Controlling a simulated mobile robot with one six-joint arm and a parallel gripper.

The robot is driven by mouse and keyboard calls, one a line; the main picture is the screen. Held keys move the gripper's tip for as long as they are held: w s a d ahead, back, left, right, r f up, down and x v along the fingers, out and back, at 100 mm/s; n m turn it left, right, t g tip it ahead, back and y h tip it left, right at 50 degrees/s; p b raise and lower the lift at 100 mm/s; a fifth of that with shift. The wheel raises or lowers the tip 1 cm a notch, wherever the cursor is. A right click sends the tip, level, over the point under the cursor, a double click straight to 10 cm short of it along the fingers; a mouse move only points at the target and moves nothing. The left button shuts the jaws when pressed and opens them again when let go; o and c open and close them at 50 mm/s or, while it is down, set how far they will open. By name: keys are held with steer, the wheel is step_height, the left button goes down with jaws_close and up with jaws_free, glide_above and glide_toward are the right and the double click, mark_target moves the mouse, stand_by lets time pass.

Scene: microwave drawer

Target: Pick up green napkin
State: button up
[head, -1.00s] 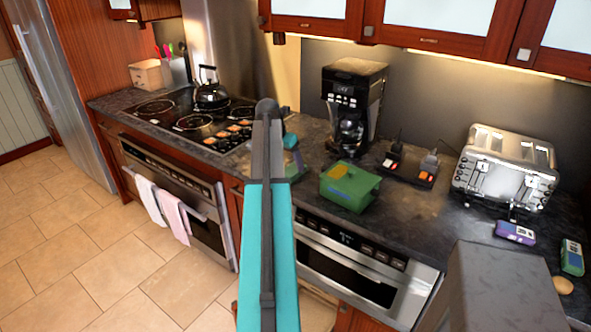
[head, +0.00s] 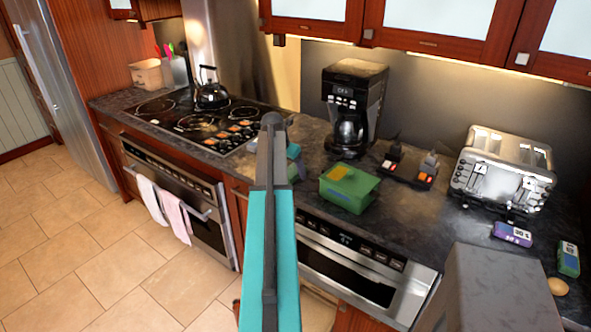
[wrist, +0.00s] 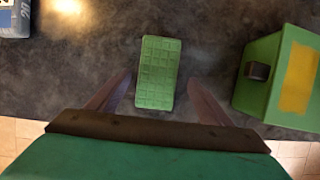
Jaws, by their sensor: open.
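The green napkin (wrist: 158,72) is a small rectangle with a waffle-like grid, lying flat on the dark counter in the wrist view. My gripper (wrist: 160,86) is open and empty, with one finger to the left and one to the right of the napkin's near half. I cannot tell the height of the fingertips above the counter. In the head view my arm hides the gripper. A bit of green (head: 293,173) shows beside the arm on the counter there, perhaps the napkin, mostly hidden.
A green box with a yellow patch (wrist: 297,78) stands close to the right finger; it also shows in the head view (head: 350,198). A blue-and-white package (wrist: 14,22) lies at the upper left. A coffee maker (head: 352,100), toaster (head: 500,170) and stove (head: 200,125) surround the counter.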

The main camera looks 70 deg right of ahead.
steer(key=shift+d+f, duration=0.15)
steer(key=shift+f, duration=0.3)
steer(key=c, duration=1.1)
